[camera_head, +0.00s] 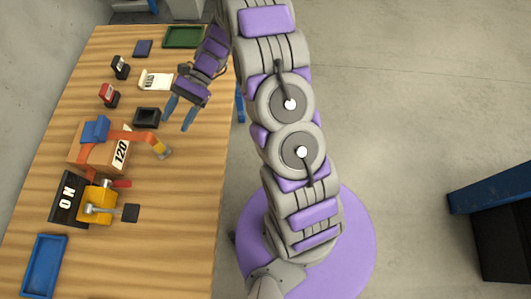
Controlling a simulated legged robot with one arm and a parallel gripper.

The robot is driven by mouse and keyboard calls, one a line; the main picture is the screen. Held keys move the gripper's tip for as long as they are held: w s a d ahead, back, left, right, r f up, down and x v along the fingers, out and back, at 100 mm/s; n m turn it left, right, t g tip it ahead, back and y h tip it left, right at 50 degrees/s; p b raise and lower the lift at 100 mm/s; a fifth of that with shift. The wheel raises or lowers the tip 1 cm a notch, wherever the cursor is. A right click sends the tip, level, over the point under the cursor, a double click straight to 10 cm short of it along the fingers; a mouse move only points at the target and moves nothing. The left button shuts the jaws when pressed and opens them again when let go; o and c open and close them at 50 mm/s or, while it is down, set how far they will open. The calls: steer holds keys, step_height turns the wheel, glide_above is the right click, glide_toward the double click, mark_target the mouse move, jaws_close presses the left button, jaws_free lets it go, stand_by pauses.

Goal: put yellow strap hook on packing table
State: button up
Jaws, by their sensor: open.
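The yellow strap hook (161,149) hangs at the end of an orange strap (125,136). The strap runs over a cardboard box (86,153) marked 120, on the wooden packing table (185,215). The hook is at the box's right side; whether it touches the tabletop is unclear. My gripper (179,114) is open, with its two blue fingers apart and nothing visible between them. It is above the table, up and to the right of the hook.
A blue clamp-like part (95,129) sits on the box. A yellow block with a metal lever (97,203) and a black ON panel (67,199) are below it. A blue tray (44,265), black tray (147,117) and green tray (183,37) also lie on the table.

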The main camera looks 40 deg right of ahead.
steer(key=s+d+r+n+t+h, duration=0.1)
steer(key=s+r+n+h, duration=0.25)
steer(key=s, duration=0.35)
steer(key=s+d+r+n+h, duration=0.2)
steer(key=s+r+h, duration=0.1)
steer(key=s+r, duration=0.3)
steer(key=s+d+r+n+t+h, duration=0.1)
steer(key=s+r+n+h, duration=0.15)
steer(key=s, duration=0.55)
steer(key=s+d+r+n+t+h, duration=0.1)
steer(key=s+d+n+t+h, duration=0.1)
steer(key=s+d, duration=0.3)
steer(key=s+h, duration=0.1)
steer(key=s, duration=0.2)
steer(key=shift+d+r+h, duration=0.3)
steer(key=shift+d, duration=0.1)
